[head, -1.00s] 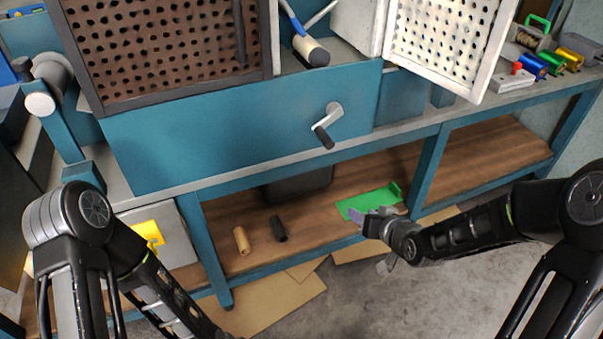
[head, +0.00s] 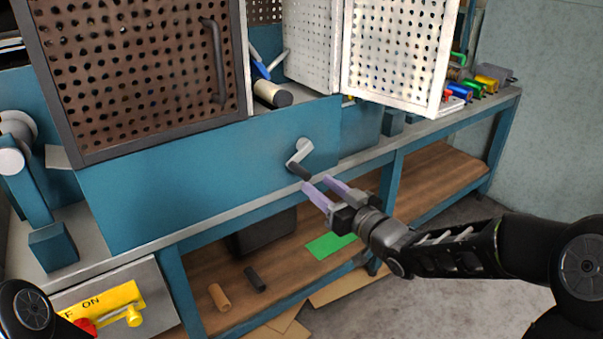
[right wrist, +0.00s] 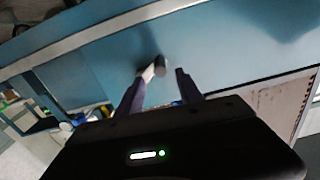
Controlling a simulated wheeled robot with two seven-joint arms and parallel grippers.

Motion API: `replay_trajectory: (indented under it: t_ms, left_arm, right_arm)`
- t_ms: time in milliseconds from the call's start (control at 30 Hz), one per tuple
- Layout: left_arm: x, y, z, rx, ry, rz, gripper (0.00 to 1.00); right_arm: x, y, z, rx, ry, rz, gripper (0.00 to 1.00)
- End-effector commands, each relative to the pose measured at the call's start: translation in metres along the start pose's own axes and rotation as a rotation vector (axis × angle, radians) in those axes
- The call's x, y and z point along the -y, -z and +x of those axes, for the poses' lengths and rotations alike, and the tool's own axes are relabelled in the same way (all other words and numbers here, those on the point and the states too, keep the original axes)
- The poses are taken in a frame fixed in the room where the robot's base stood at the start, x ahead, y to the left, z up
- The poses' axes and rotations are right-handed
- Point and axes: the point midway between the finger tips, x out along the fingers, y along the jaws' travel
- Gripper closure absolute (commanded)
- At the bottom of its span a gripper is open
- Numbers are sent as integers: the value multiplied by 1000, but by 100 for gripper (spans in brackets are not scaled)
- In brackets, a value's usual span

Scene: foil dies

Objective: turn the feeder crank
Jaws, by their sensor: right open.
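The feeder crank (head: 300,153) sits on the front of the blue machine panel (head: 200,178). It has a light metal arm and a dark handle that points down and to the right. My right gripper (head: 319,184) is open and empty, its purple fingers just below and right of the handle. In the right wrist view the crank (right wrist: 149,73) shows ahead, near the gap between the two fingers of my right gripper (right wrist: 158,84). I cannot tell whether a finger touches the handle. My left gripper is out of view.
A brown perforated door (head: 140,75) and a white perforated door (head: 398,52) stand above the panel. A yellow ON switch plate (head: 100,305) is at the lower left. The wooden shelf (head: 430,180) below holds a tan roll (head: 219,297), a black roll (head: 255,279) and a green sheet (head: 328,245).

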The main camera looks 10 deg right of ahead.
Motion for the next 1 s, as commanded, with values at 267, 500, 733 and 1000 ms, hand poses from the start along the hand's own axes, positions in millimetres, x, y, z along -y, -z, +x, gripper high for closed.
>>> replay_trajectory:
  t_ms: [267,500,733,1000]
  left_arm:
    - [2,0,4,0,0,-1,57]
    - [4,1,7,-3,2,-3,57]
    - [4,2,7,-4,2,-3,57]
    - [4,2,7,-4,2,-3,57]
  right_arm:
    - [1,-2,32,0,3,1,57]
    - [1,-1,67,1,2,0,57]
    - [1,0,76,0,0,0,57]
    - [0,0,76,0,0,0,65]
